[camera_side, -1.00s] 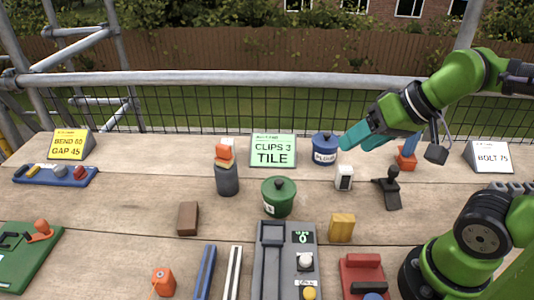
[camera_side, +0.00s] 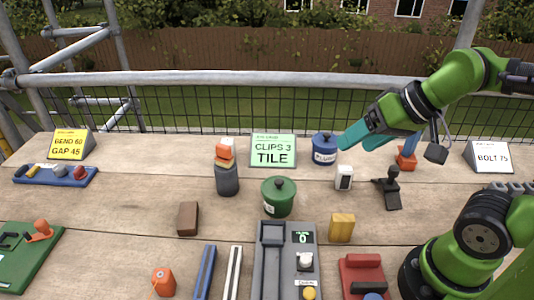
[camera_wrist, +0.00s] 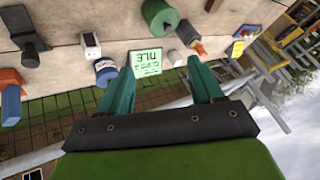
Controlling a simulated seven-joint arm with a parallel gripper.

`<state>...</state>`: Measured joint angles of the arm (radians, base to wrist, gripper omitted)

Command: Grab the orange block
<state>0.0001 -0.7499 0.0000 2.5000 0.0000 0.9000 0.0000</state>
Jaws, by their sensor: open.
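Several orange pieces are in view. An orange block (camera_side: 163,281) with a small top stands alone at the front of the table in the side view. Orange pieces (camera_side: 224,152) sit on a dark grey cylinder (camera_side: 227,180) left of the green sign; they also show in the wrist view (camera_wrist: 200,48). Another orange piece (camera_side: 407,159) stands at the back right, beside something blue. My gripper (camera_side: 357,137) is open and empty, raised near the blue pot at the back. In the wrist view my gripper's teal fingers (camera_wrist: 160,88) are spread apart with nothing between them.
The blue pot (camera_side: 325,148), green pot (camera_side: 279,197), white-and-black block (camera_side: 344,177) and black stand (camera_side: 390,188) are near the middle and right. A yellow block (camera_side: 342,227) and grey device (camera_side: 272,262) stand in front. A brown block (camera_side: 188,218) is left of them, with bare wood around it.

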